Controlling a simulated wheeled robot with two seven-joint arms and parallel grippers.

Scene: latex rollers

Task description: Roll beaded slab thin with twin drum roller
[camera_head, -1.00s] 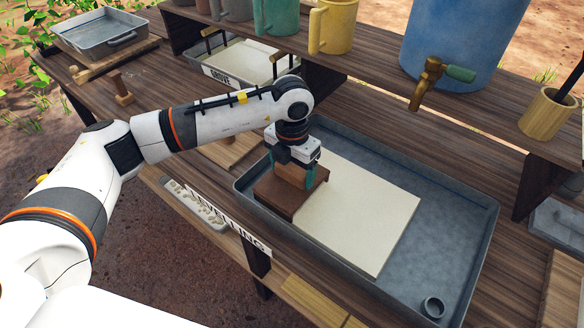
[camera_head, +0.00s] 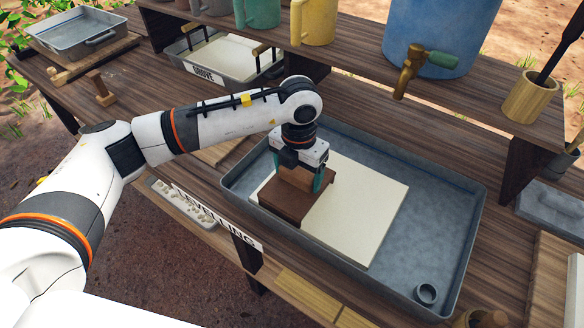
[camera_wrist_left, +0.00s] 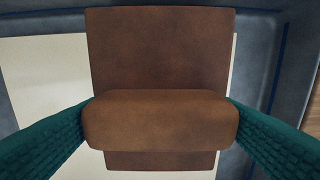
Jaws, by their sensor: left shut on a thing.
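A flat cream slab (camera_head: 372,205) lies in a large grey tray (camera_head: 462,215) on the bench. My left gripper (camera_head: 303,182) is shut on the handle of a dark brown block (camera_head: 289,206), which sits over the left part of the slab. In the left wrist view, the rounded brown handle (camera_wrist_left: 160,122) is between the two green fingers, with the flat block (camera_wrist_left: 160,50) beneath it. The block hides part of the slab. No beads can be made out on the slab. I cannot identify a twin drum roller, and my right gripper is out of view.
A blue barrel (camera_head: 440,30) with a tap, several mugs and a wooden pot (camera_head: 529,98) stand on the raised shelf.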

